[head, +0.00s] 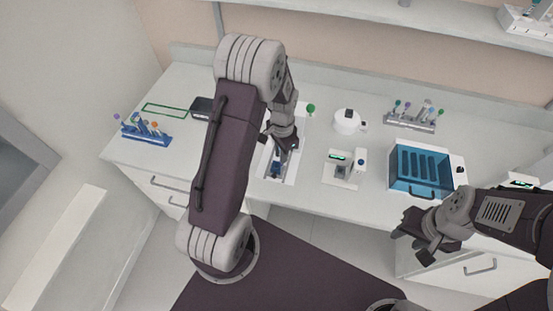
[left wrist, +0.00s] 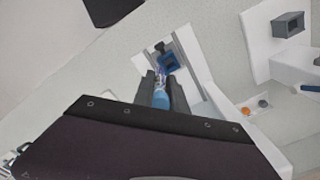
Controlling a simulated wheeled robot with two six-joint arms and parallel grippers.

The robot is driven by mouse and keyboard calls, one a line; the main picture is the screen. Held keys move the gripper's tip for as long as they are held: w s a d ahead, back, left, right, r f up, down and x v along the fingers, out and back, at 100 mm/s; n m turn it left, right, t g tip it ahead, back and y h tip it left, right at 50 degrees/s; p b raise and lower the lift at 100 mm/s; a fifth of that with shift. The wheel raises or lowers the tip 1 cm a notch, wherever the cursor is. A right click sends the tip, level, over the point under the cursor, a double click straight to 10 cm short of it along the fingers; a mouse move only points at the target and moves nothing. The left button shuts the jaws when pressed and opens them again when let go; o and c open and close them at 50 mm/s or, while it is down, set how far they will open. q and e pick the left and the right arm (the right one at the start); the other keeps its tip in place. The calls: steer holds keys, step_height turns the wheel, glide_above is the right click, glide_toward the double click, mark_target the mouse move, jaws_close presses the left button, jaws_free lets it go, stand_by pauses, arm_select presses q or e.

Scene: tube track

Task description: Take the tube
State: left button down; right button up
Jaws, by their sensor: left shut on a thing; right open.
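My left gripper (head: 287,147) is over the white track (head: 288,178) on the bench. In the left wrist view its two fingers (left wrist: 163,86) are shut on a tube with a blue cap (left wrist: 161,99). The tube's clear body reaches toward a blue holder (left wrist: 170,62) on the track. I cannot tell whether the tube's end touches the holder. In the head view the tube is too small to make out, and the holder shows as a small blue block (head: 277,168). My right gripper (head: 420,236) is open and empty in front of the bench.
A blue tube rack (head: 148,135) stands at the left and a grey rack (head: 410,120) at the back right. A white round device (head: 347,121), a small display device (head: 342,170) and a blue-lidded box (head: 423,170) stand right of the track.

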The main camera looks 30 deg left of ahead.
arm_select(q)
steer(key=d+r+b, duration=0.1)
steer(key=d+r, duration=0.4)
steer(key=d, duration=0.4)
steer(key=shift+d+r+b, duration=0.4)
steer(key=shift+s, duration=0.1)
